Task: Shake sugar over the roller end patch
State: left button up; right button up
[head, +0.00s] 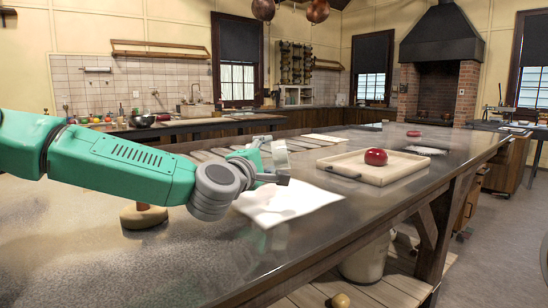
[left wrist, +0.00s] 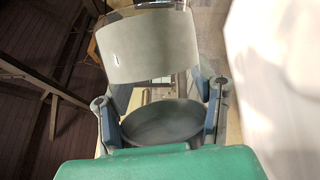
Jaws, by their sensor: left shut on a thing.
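My left gripper (head: 266,166) reaches in from the left above the worktop. It is shut on a grey metal vessel (head: 281,155), which looks like a shaker or scoop. In the left wrist view, the two fingers of the left gripper (left wrist: 160,112) sit on either side of the vessel (left wrist: 150,48), which has a curved wall and a dark oval face. I see no sugar falling. A white sheet (head: 300,200) lies flat on the worktop below and beside the gripper, partly hidden by it. I cannot pick out the roller end patch for sure. My right gripper is not in view.
The long dark worktop (head: 225,258) has bare room in front. A pale tray (head: 392,176) with a red ball (head: 376,157) stands to the right. A wooden knob-like thing (head: 143,217) is below my arm. A red disc (head: 414,133) and a white patch (head: 427,150) lie farther back.

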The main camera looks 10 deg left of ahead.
pick_arm(q)
jog(key=shift+s+a, duration=0.7)
jog(key=shift+s, duration=0.2)
jog(key=shift+s+a, duration=0.7)
jog(key=shift+s, duration=0.2)
jog(key=shift+r, duration=0.1)
